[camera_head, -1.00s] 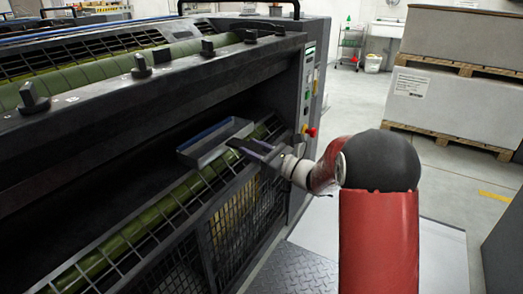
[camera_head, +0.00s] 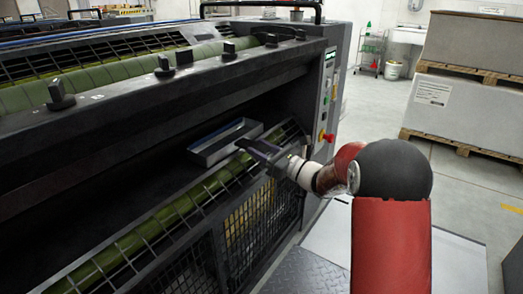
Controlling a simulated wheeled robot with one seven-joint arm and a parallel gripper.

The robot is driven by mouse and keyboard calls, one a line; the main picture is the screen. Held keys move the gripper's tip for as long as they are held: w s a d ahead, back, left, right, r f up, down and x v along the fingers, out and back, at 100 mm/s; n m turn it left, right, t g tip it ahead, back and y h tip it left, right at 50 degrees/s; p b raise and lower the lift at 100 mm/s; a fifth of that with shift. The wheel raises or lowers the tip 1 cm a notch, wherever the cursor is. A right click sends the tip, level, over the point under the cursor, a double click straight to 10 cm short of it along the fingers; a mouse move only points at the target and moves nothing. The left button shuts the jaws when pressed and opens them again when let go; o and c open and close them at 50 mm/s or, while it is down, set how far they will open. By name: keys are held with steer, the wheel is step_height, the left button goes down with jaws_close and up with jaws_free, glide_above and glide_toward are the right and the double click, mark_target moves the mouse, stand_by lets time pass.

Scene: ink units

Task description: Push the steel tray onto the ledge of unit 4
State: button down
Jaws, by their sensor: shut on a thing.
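The steel tray (camera_head: 208,158), a shallow grey box with a blue inner edge, is inside the dark opening of the ink unit (camera_head: 100,137). It lies just behind the green roller and its guard bars. My gripper (camera_head: 247,146) reaches in from the right and is shut on the tray's near right side. The fingertips are dark against the tray, so the exact grip is hard to see. The ledge under the tray is in shadow, and I cannot tell how fully the tray rests on it. No unit number is readable.
The green roller (camera_head: 158,222) with guard bars runs along the opening's front. A side panel with a red knob (camera_head: 329,137) stands right of my gripper. A dark bar with several knobs lies above.

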steer(key=shift+w+a, duration=0.25)
steer(key=shift+a, duration=0.05)
stand_by(0.5)
steer(key=c, duration=0.8)
jaws_free()
steer(key=shift+o, duration=0.2)
steer(key=r+v, duration=0.2)
steer(key=v, duration=1.6)
steer(key=shift+s+d+b, duration=0.3)
steer(key=shift+d+b, duration=0.1)
steer(key=shift+b, duration=0.05)
